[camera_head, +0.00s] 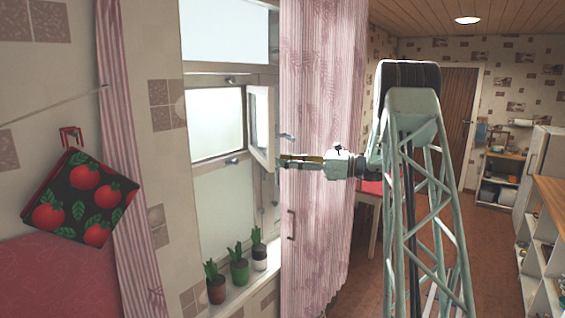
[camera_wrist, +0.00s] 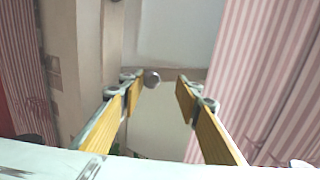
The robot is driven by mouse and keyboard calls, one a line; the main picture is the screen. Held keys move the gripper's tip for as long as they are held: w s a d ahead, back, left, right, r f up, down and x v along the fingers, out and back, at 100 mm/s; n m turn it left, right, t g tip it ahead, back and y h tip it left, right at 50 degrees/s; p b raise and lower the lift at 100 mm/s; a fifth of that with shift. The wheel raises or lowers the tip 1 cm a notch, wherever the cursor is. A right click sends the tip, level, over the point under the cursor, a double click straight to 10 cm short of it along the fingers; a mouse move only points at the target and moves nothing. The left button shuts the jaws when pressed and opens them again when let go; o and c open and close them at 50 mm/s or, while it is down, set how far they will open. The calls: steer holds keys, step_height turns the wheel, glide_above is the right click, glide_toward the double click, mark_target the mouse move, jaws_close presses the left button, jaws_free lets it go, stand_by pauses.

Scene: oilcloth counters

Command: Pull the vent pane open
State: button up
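The vent pane (camera_head: 262,125), a small white-framed pane, stands swung out at an angle from its opening (camera_head: 215,122) in the window in the head view. A small grey handle (camera_head: 286,136) shows near its right edge, in front of the curtain. My gripper (camera_head: 283,160) is just below and right of the pane's lower edge, pointing left. In the wrist view my gripper (camera_wrist: 160,88) has its two yellow-padded fingers spread apart. A round grey knob (camera_wrist: 151,78) shows between the fingertips, close to the left one; I cannot tell whether they touch. Nothing is gripped.
Pink curtains hang right (camera_head: 318,120) and left (camera_head: 130,150) of the window; the right one is close behind my gripper. A tomato-patterned potholder (camera_head: 82,205) hangs at the left. White shelves (camera_head: 540,245) stand far right.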

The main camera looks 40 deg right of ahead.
steer(key=v, duration=1)
steer(key=shift+s+d, duration=0.2)
steer(key=shift+s, duration=0.1)
stand_by(0.4)
